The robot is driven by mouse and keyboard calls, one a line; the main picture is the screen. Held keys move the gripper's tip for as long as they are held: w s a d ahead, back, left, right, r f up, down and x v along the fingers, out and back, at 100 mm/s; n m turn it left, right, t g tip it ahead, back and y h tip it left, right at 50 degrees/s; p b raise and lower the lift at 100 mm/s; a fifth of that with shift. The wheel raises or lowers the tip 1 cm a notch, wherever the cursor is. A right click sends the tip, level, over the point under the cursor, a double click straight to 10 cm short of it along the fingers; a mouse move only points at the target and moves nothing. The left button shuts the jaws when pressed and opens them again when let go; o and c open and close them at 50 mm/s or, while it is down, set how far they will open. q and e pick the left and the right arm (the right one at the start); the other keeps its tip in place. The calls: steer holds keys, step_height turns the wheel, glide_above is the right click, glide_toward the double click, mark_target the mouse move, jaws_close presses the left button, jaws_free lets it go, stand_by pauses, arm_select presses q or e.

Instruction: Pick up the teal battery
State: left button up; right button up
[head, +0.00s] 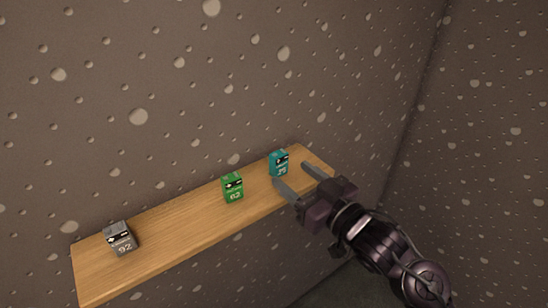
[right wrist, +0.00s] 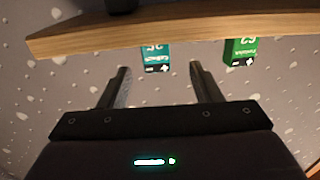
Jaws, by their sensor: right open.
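The teal battery (head: 279,163) stands upright on the wooden shelf (head: 170,222), near its right end. My right gripper (head: 291,173) is open and empty, with its fingertips close to the battery on its right and front side. In the right wrist view, which looks upside down, the teal battery (right wrist: 155,54) appears between the two spread fingers (right wrist: 161,68), just past their tips. I cannot tell whether a finger touches it. My left gripper is not in view.
A green battery (head: 232,187) stands left of the teal one, with a gap between them. A grey battery (head: 120,238) stands near the shelf's left end. A speckled wall (head: 150,90) rises right behind the shelf, and another wall (head: 480,130) is at the right.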

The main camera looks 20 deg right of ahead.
mark_target(282, 161)
steer(key=shift+w+a+r, duration=0.1)
steer(key=shift+w+r, duration=0.15)
steer(key=shift+w, duration=0.1)
steer(key=shift+w+a+r+p, duration=0.1)
steer(key=shift+w+r+p, duration=0.1)
steer(key=shift+w+p, duration=0.3)
steer(key=shift+w+a+r+p, duration=0.1)
steer(key=shift+w+r+p, duration=0.05)
steer(key=shift+w+p, duration=0.35)
steer(key=shift+w+a+f, duration=0.15)
steer(key=shift+w+a, duration=0.05)
steer(key=shift+w, duration=0.3)
steer(key=shift+w+a+f, duration=0.15)
steer(key=shift+w+a, duration=0.05)
steer(key=shift+w, duration=0.25)
steer(key=shift+w+a, duration=0.1)
steer(key=shift+w, duration=0.15)
steer(key=shift+s, duration=0.1)
steer(key=shift+s, duration=0.1)
steer(key=shift+c, duration=0.9)
steer(key=c, duration=0.9)
